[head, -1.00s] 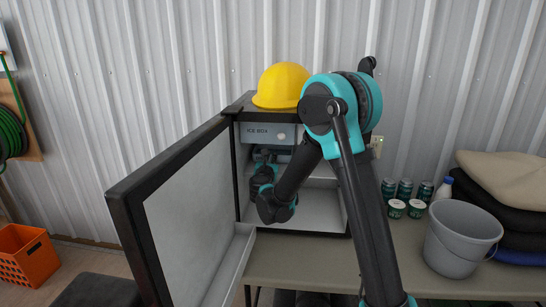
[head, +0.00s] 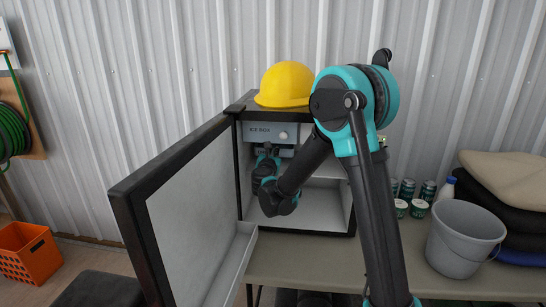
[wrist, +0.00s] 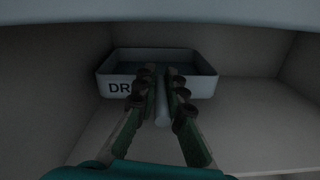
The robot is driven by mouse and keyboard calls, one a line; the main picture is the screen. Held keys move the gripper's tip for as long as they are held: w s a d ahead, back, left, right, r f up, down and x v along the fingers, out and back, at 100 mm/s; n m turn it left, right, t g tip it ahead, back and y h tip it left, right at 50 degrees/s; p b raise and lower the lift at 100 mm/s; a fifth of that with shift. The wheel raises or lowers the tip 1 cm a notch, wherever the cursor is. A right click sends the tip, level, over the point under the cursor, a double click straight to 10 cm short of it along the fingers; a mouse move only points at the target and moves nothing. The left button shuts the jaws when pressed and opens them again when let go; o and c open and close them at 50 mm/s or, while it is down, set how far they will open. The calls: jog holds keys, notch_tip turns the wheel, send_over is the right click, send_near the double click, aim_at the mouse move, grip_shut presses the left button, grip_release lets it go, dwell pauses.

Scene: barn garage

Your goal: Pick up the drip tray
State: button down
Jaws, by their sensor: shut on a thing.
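The drip tray (wrist: 117,86) is a shallow pale tray with dark letters "DR" on its front, the rest covered by my fingers. It sits at the back of the ice box compartment in the wrist view. My gripper (wrist: 163,78) is shut on the drip tray, its two fingers either side of a pale narrow part at the tray's front.
The ice box door (head: 190,215) stands open at the left. A yellow hard hat (head: 286,86) rests on top. A white shelf (wrist: 235,125) lies below the tray. On the table (head: 300,262) are cans, a bottle and a grey bucket (head: 463,240) at the right.

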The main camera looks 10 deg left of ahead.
notch_tip(320, 180, up, 5)
jog(key=shift+f, duration=0.15)
jog(key=s+d, duration=0.3)
jog(key=s, duration=0.6)
jog(key=s+d, duration=0.4)
jog(key=s, duration=0.5)
jog(key=shift+s, duration=0.2)
jog(key=shift+f, duration=0.1)
